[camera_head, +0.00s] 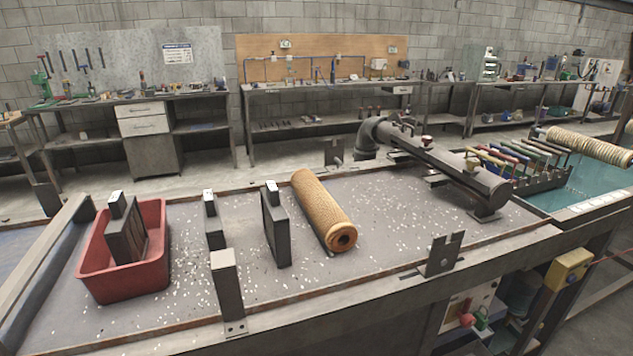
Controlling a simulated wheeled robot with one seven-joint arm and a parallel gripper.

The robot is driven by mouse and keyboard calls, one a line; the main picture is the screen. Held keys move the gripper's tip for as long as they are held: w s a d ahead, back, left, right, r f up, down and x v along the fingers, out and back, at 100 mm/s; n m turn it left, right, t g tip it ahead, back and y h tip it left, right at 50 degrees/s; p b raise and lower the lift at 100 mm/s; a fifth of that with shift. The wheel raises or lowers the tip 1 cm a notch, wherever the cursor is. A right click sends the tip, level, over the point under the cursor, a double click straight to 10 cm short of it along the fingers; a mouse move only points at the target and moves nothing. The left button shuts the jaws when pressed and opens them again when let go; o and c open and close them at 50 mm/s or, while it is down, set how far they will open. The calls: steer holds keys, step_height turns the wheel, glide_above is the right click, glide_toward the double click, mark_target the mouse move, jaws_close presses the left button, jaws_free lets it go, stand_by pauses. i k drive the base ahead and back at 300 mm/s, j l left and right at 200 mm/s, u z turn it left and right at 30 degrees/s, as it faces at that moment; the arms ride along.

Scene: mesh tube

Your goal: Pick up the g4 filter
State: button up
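No label that reads "g4" can be made out, so I cannot tell which item is the g4 filter. A dark framed panel with a pleated-looking face (126,240) stands tilted in the red bin (95,275) at the left. A thin dark panel with a white-topped tab (214,228) stands upright on the bench to its right. A larger dark panel with a similar tab (276,232) stands upright further right. An orange-tan cylinder with a dark end hole (322,208) lies beside that panel. My gripper is not in view.
The grey bench top (190,300) is strewn with white specks and has a raised rim. A grey post (228,290) rises at its front edge. A metal pipe (440,165) lies at the back right. A teal basin (580,185) and a wound cylinder (590,145) are at far right.

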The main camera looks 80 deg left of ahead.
mark_target(276, 224)
steer(key=u, duration=1.85)
steer(key=i+j+u, duration=0.1)
steer(key=u, duration=0.3)
steer(key=i+j+u, duration=0.1)
steer(key=j+u, duration=0.25)
steer(key=i+u, duration=0.1)
steer(key=u, duration=0.3)
steer(key=i+j+u, duration=0.1)
steer(key=u, duration=0.3)
steer(key=i, duration=0.05)
